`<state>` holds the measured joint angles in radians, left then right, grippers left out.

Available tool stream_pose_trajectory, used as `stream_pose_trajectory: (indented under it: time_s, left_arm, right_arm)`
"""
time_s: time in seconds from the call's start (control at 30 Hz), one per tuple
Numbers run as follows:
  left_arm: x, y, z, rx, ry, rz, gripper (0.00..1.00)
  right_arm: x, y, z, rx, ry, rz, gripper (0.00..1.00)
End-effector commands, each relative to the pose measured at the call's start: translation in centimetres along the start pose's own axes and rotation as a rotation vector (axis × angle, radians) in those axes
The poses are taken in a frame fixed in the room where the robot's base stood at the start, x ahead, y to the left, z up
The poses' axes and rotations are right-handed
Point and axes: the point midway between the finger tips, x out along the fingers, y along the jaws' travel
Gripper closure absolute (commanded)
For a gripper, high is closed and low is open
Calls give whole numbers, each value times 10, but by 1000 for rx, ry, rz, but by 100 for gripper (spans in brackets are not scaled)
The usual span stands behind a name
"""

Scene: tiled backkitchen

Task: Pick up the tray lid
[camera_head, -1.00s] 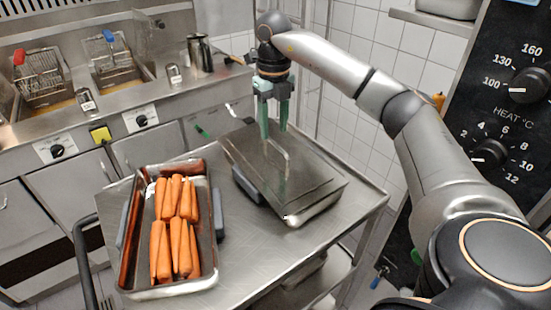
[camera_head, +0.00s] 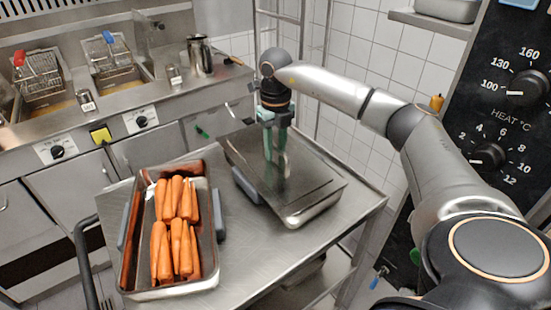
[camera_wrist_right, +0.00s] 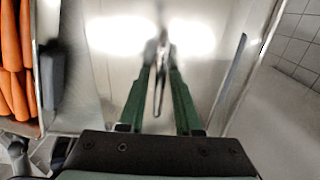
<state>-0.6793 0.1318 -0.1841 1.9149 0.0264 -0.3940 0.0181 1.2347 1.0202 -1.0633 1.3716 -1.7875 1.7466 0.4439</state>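The tray lid (camera_head: 310,186) is a flat grey metal sheet. It lies on a shallow metal tray (camera_head: 304,217) on the right half of the steel cart, with an upright handle near its middle. My right gripper (camera_head: 277,160) is above the lid with its green fingers pointing down at the handle. In the right wrist view the fingers (camera_wrist_right: 161,72) stand on either side of the lid's handle (camera_wrist_right: 159,84), with narrow gaps seeming to show beside it. The fingertips partly hide the handle in the head view. My left gripper is not in view.
A second tray (camera_head: 173,292) with several carrots (camera_head: 174,230) stands on the left of the cart (camera_head: 248,262). Bare cart top lies between the trays. Fryers with baskets (camera_head: 38,80) are behind on the left, a tiled wall behind on the right, and a black control panel (camera_head: 495,120) at far right.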

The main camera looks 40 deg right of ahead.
Motion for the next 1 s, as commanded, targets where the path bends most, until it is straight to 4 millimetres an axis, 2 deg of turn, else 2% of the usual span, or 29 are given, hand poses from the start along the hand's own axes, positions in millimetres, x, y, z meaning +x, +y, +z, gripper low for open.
stream_pose_trajectory:
  time_s: [0.03,0.27,1.0]
  left_arm:
    - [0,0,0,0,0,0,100]
    - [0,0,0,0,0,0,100]
    - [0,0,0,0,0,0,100]
  right_arm:
    - [0,0,0,0,0,0,74]
    - [0,0,0,0,0,0,100]
    - [-1,0,0,0,-1,0,100]
